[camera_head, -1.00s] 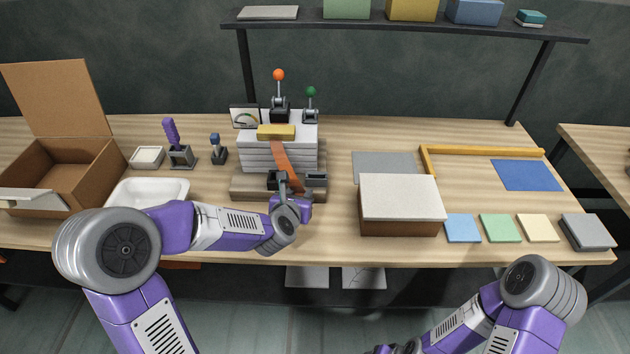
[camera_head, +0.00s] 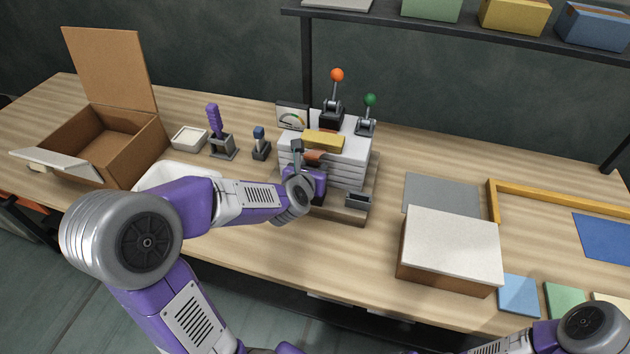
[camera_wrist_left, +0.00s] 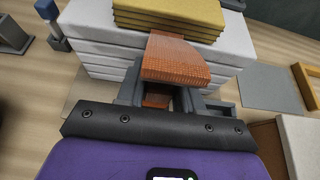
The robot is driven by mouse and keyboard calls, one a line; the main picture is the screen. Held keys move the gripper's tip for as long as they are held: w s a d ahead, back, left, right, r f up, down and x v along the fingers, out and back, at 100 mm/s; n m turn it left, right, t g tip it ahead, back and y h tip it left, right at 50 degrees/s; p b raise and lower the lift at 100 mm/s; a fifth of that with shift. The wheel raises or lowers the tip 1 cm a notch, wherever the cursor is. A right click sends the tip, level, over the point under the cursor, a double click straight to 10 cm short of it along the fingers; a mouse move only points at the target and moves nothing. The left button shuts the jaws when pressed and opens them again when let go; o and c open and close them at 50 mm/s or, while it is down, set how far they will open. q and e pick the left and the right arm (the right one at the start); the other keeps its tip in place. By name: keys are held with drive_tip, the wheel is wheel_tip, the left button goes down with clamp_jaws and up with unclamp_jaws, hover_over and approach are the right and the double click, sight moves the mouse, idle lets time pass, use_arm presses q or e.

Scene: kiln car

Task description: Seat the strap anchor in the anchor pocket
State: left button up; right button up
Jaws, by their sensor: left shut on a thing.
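The orange strap (camera_head: 313,157) comes from under the gold block (camera_head: 324,140) on the white stack (camera_head: 345,172). In the left wrist view the strap (camera_wrist_left: 175,62) bows out and runs down between the fingers. My left gripper (camera_head: 299,160) is shut on the strap's end, in front of the stack's upper part. The strap anchor itself is mostly hidden by the fingers and wrist. A dark grey block with an opening, seemingly the anchor pocket (camera_head: 359,200), sits on the wooden base below and right of the gripper, apart from it. My right gripper is out of view.
Levers with orange (camera_head: 337,75) and green (camera_head: 370,100) knobs and a gauge (camera_head: 292,115) stand behind the stack. A white-topped box (camera_head: 452,240) is to the right, an open carton (camera_head: 105,140) to the left. Bare table lies between pocket and box.

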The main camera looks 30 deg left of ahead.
use_arm(q)
wheel_tip(320, 180, down, 3)
drive_tip(key=shift+f+b, duration=0.2)
drive_tip(key=shift+b, duration=0.25)
drive_tip(key=shift+r, duration=0.1)
drive_tip(key=shift+f, duration=0.2)
drive_tip(key=o, duration=1.1)
drive_tip(key=shift+r, duration=0.1)
